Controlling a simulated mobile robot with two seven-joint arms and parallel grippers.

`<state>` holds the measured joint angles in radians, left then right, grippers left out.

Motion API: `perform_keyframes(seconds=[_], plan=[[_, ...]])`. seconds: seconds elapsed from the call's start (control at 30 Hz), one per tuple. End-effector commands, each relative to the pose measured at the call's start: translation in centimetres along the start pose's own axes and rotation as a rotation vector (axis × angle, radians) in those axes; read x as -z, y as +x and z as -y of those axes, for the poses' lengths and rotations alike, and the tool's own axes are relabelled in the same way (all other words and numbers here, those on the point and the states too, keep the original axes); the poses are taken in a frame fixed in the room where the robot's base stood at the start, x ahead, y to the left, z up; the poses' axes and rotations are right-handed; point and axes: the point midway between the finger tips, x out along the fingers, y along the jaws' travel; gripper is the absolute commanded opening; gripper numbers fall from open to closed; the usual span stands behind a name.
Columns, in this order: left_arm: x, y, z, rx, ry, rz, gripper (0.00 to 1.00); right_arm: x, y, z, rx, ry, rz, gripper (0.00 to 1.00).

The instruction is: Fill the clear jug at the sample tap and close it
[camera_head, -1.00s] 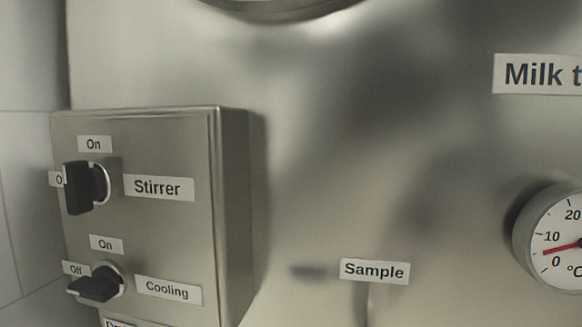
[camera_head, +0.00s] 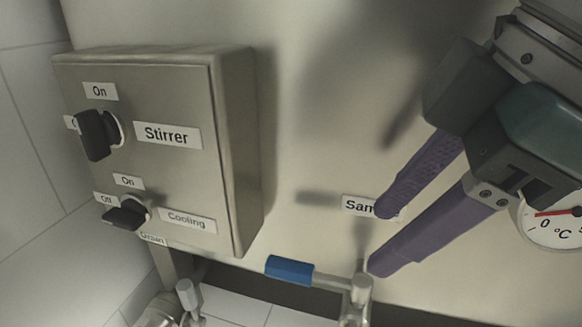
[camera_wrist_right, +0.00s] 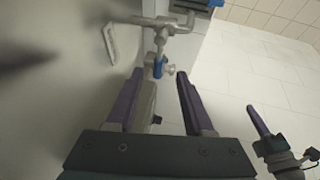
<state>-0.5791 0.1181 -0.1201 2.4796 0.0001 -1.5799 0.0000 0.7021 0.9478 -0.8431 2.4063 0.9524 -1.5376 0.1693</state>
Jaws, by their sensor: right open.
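The sample tap (camera_head: 360,290) is at the bottom of the head view, with its blue lever handle (camera_head: 290,270) pointing left. It appears as grey pipework in the wrist view (camera_wrist_right: 165,25). My right gripper (camera_head: 380,238) is open and empty, its purple fingers in front of the Sample label (camera_head: 358,204) and above the tap. In the wrist view a small blue part (camera_wrist_right: 158,67) shows between its fingertips; I cannot tell what it is. A purple finger of my left gripper (camera_wrist_right: 258,120) shows at the lower right; its opening is unclear. I cannot make out the clear jug.
A steel control box (camera_head: 190,150) with Stirrer (camera_head: 97,134) and Cooling (camera_head: 128,214) knobs stands out from the tank wall on the left. A thermometer dial (camera_head: 555,222) is at the right behind my gripper. White tiled floor (camera_wrist_right: 240,75) lies open below.

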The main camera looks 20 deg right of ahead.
Motion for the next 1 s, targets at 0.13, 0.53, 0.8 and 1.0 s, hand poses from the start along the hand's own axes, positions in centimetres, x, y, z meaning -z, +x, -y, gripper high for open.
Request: perform_keyframes(seconds=[0.13,0.53,0.8,1.0], plan=[[0.0,-0.1,0.0,0.0,0.0,0.0,0.0,-0.1,1.2,0.0,0.005,0.003,0.005,0.52],[0.2,-0.8,0.0,0.0,0.0,0.001,0.0,0.0,8.0,0.0,0.002,0.001,0.004,0.52],[0.3,-0.9,0.1,0.0,0.0,0.001,0.0,0.0,9.8,0.0,0.0,-0.001,0.001,0.52],[0.2,-0.9,0.1,0.0,0.0,0.001,0.0,0.0,9.8,0.0,0.0,-0.001,0.001,0.52]])
